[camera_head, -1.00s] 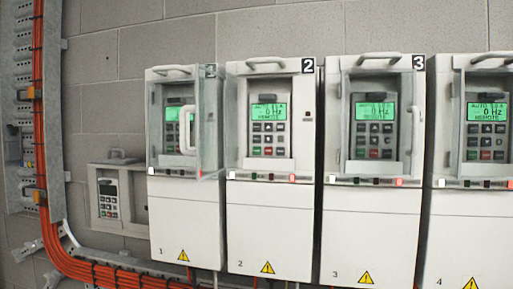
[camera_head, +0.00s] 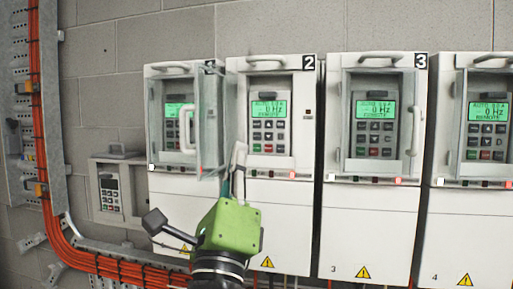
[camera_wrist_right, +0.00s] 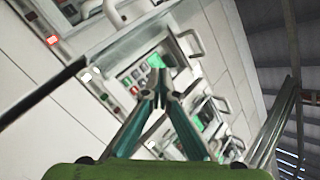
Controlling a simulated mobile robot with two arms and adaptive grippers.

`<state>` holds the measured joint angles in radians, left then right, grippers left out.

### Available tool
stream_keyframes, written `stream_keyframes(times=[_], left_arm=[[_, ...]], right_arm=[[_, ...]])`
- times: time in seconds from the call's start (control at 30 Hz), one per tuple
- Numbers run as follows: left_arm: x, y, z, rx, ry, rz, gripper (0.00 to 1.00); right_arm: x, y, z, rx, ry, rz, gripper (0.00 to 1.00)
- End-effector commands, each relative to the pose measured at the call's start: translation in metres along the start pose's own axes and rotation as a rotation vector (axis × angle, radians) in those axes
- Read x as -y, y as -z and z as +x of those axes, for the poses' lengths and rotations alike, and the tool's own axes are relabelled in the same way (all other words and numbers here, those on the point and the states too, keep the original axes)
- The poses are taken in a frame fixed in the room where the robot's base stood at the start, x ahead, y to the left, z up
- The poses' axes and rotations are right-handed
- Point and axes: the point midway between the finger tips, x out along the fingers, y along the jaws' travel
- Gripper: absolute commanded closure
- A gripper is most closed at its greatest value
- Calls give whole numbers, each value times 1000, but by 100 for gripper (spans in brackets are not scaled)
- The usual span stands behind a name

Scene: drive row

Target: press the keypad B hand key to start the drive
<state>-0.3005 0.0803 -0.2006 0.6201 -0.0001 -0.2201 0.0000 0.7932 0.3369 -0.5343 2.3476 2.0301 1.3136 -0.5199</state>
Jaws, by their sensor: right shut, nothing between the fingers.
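Drive 2 (camera_head: 270,215) has a grey keypad (camera_head: 268,130) with a lit green display reading 0 Hz and rows of small keys, including a red and a green one. No letter B is readable on any keypad. My right gripper (camera_head: 240,148) is shut and empty, its tips in front of the lower left of drive 2's keypad; contact cannot be told. In the right wrist view the closed tips (camera_wrist_right: 158,76) overlap a keypad (camera_wrist_right: 130,78) and partly hide its display. My left gripper is not in view.
A clear cover (camera_head: 210,110) stands swung out between drives 1 and 2, close left of my right gripper. Drive 3 (camera_head: 370,225) has its own keypad (camera_head: 375,125) and handle (camera_head: 415,130). A small panel (camera_head: 109,192) hangs at left beside orange cables (camera_head: 40,120).

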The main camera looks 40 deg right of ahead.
Motion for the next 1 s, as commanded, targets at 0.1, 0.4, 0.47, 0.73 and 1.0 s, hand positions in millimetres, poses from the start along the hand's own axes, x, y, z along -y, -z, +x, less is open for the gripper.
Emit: stream_keyframes(times=[0.1, 0.4, 0.47, 0.73, 1.0], left_arm=[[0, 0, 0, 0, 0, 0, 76], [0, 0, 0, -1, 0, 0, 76], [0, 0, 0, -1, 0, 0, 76], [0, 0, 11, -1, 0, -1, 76], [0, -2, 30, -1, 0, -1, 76]], right_arm=[[-6, 2, 3, -23, -41, 7, 100], [-9, 3, 3, -28, -53, 7, 100], [-9, 4, 3, -28, -53, 6, 100], [-18, 14, 16, -30, -49, 3, 100], [-38, 32, 45, -30, -49, 2, 100]])
